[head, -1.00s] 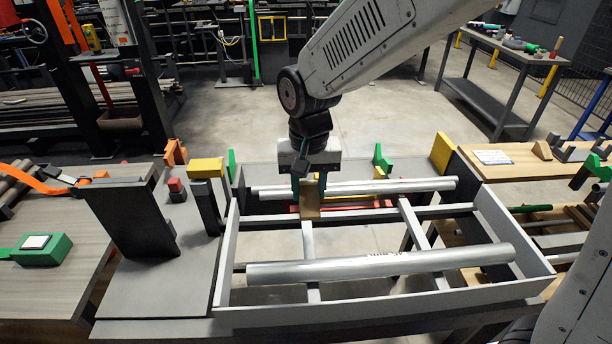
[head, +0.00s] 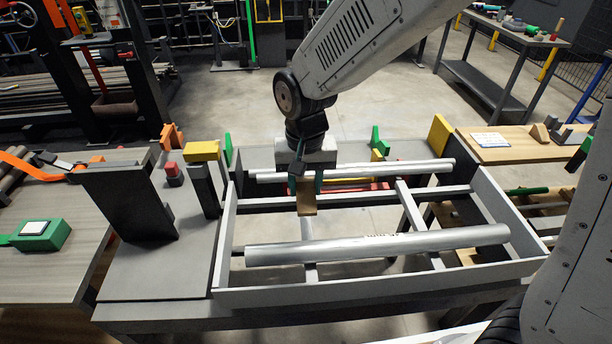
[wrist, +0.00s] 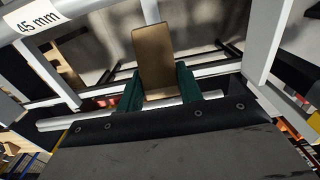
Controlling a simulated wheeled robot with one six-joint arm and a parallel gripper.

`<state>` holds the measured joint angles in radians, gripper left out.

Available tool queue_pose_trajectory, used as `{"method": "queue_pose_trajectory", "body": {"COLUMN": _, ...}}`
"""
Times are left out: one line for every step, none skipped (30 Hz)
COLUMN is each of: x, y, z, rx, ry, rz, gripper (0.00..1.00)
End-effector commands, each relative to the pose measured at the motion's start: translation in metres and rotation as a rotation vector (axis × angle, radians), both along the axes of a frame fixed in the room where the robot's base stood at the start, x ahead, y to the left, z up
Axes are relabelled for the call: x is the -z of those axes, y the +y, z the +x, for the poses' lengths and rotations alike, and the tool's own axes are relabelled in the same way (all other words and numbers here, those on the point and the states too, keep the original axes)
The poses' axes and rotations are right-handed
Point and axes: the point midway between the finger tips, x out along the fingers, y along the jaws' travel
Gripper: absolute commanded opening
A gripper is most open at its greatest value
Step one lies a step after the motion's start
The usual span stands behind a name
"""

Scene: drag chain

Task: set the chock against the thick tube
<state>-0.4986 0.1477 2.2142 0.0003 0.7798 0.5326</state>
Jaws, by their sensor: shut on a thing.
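The chock (head: 306,197) is a tan block held in my gripper (head: 305,184). The gripper is shut on it with green fingers, which also show in the wrist view (wrist: 160,88). The chock (wrist: 154,60) hangs over the open frame, between the two tubes and apart from the thick tube. The thick tube (head: 400,241) is the silver one lying across the near side of the frame. Its "45 mm" label shows in the wrist view, where the tube (wrist: 72,6) crosses the upper left corner. The thinner tube (head: 400,169) lies at the back, partly behind my gripper.
The grey frame (head: 228,245) has raised walls and crossbars with open gaps. A dark upright plate (head: 130,205) and a yellow-topped post (head: 205,180) stand to its left. A yellow block (head: 439,136) and green pieces stand behind. A wooden board (head: 505,150) lies right.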

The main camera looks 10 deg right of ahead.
Motion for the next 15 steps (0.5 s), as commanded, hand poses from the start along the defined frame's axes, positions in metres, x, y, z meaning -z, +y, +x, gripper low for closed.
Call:
{"method": "queue_pose_trajectory", "body": {"x": 0.004, "y": 0.0, "z": -0.001, "rx": 0.0, "ry": 0.002, "rz": -0.001, "gripper": 0.14}}
{"method": "queue_pose_trajectory", "body": {"x": 0.005, "y": 0.0, "z": -0.001, "rx": 0.0, "ry": 0.002, "rz": -0.001, "gripper": 0.14}}
{"method": "queue_pose_trajectory", "body": {"x": 0.008, "y": 0.0, "z": -0.001, "rx": 0.0, "ry": 0.003, "rz": -0.002, "gripper": 0.14}}
{"method": "queue_pose_trajectory", "body": {"x": 0.01, "y": 0.0, "z": -0.002, "rx": 0.0, "ry": 0.003, "rz": -0.001, "gripper": 0.14}}
{"method": "queue_pose_trajectory", "body": {"x": 0.011, "y": 0.0, "z": -0.002, "rx": 0.0, "ry": 0.002, "rz": -0.001, "gripper": 0.14}}
{"method": "queue_pose_trajectory", "body": {"x": 0.013, "y": 0.0, "z": -0.002, "rx": 0.0, "ry": 0.001, "rz": -0.001, "gripper": 0.14}}
{"method": "queue_pose_trajectory", "body": {"x": 0.015, "y": 0.0, "z": -0.002, "rx": 0.0, "ry": 0.001, "rz": -0.001, "gripper": 0.14}}
{"method": "queue_pose_trajectory", "body": {"x": 0.017, "y": 0.0, "z": -0.002, "rx": 0.0, "ry": 0.001, "rz": -0.001, "gripper": 0.14}}
{"method": "queue_pose_trajectory", "body": {"x": 0.019, "y": 0.0, "z": -0.003, "rx": 0.0, "ry": 0.002, "rz": -0.001, "gripper": 0.14}}
{"method": "queue_pose_trajectory", "body": {"x": 0.021, "y": 0.0, "z": -0.003, "rx": 0.0, "ry": 0.002, "rz": -0.001, "gripper": 0.14}}
{"method": "queue_pose_trajectory", "body": {"x": 0.023, "y": 0.0, "z": -0.003, "rx": 0.0, "ry": 0.002, "rz": -0.001, "gripper": 0.14}}
{"method": "queue_pose_trajectory", "body": {"x": 0.025, "y": 0.0, "z": -0.003, "rx": 0.0, "ry": 0.001, "rz": -0.001, "gripper": 0.14}}
{"method": "queue_pose_trajectory", "body": {"x": 0.027, "y": 0.0, "z": -0.004, "rx": 0.0, "ry": 0.002, "rz": -0.001, "gripper": 0.14}}
{"method": "queue_pose_trajectory", "body": {"x": 0.029, "y": 0.0, "z": -0.004, "rx": 0.0, "ry": 0.002, "rz": -0.001, "gripper": 0.14}}
{"method": "queue_pose_trajectory", "body": {"x": 0.032, "y": 0.0, "z": -0.004, "rx": 0.0, "ry": 0.002, "rz": -0.001, "gripper": 0.14}}
